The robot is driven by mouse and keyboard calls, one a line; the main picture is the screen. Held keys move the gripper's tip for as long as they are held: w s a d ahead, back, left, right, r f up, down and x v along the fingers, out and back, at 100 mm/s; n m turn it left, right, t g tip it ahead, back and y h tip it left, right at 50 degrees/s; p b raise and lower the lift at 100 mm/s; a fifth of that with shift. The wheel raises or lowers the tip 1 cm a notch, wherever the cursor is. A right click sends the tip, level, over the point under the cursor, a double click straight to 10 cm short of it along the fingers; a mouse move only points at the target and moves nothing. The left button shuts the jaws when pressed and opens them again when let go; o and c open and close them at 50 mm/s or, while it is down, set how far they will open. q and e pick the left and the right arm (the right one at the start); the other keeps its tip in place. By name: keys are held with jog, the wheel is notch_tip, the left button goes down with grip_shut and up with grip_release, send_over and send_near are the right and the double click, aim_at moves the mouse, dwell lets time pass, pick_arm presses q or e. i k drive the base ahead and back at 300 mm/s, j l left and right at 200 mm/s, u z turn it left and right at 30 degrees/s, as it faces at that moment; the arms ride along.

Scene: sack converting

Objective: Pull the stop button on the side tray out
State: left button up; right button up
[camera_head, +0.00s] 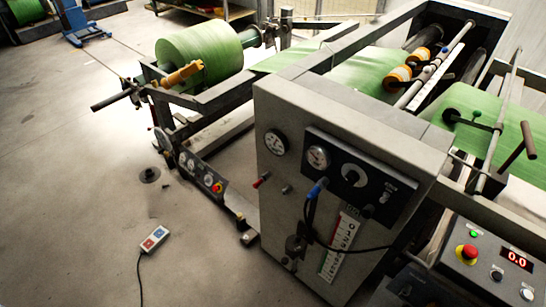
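A red stop button (468,252) with a yellow collar sits on a dark sloping control panel (448,262) at the lower right. A small green light (474,233) is lit above it, and a display (516,258) beside it reads 0.0. I cannot tell whether the button is pressed in or out. A second, smaller red button with a yellow surround (217,187) sits on a low panel with gauges, left of the grey cabinet. Neither of my grippers is in view.
A large grey cabinet (290,120) with gauges, a blue-ended cable and a scale stands in the middle. Behind it, a machine frame carries a green roll (200,55) and green web. A pendant (154,238) lies on the floor. Open concrete floor spreads at left.

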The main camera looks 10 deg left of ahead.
aim_at(469, 251)
jog(key=z, duration=1.55)
